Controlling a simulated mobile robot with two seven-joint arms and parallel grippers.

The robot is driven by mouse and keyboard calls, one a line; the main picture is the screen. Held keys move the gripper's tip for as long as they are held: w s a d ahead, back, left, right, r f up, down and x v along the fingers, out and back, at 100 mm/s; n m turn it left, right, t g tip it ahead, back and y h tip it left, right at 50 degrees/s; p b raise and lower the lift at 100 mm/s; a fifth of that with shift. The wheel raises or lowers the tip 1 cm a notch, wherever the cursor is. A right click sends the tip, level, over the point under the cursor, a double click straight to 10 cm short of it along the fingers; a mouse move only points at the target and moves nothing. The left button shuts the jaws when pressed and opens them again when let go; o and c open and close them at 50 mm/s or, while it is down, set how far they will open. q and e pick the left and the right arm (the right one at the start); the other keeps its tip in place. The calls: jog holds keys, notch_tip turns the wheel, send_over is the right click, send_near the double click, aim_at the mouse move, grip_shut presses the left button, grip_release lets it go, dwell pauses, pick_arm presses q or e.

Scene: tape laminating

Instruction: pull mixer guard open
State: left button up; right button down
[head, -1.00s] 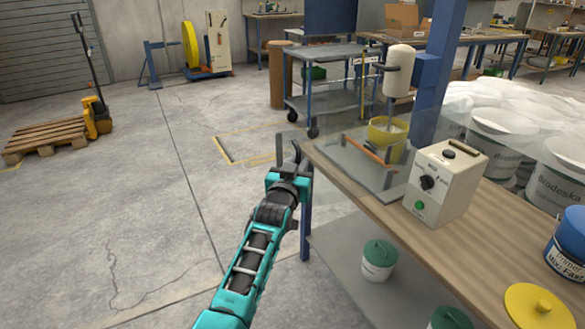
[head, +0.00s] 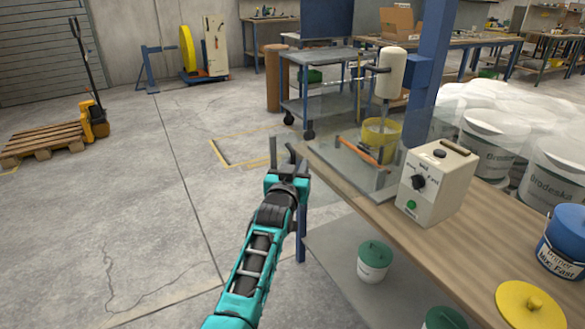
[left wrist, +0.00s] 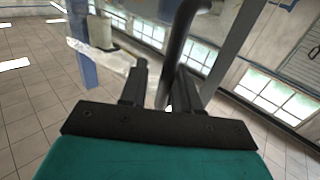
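The mixer has a white upright head (head: 389,72) above a yellow bucket (head: 381,137) on the bench. A clear guard (head: 335,150) with an orange handle (head: 358,151) stands in front of the bucket and looks closed. My left gripper (head: 282,152) is at the bench's near left corner, left of the handle and apart from it. Its two fingers are separated. In the left wrist view the fingers (left wrist: 158,85) stand apart, with a dark curved bar close to them that I cannot identify; the white mixer head (left wrist: 101,32) shows beyond. My right gripper is not in view.
A cream control box (head: 436,185) stands on the wooden bench (head: 470,240), right of the guard. A blue-lidded bucket (head: 566,240) and a yellow lid (head: 531,306) are nearer. A blue column (head: 428,75) rises behind.

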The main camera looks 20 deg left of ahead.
pick_arm(q)
jog(key=shift+o, duration=0.4)
jog(key=shift+d, duration=0.1)
jog(key=shift+a, duration=0.2)
notch_tip(320, 180, up, 20)
jog(key=p, duration=0.2)
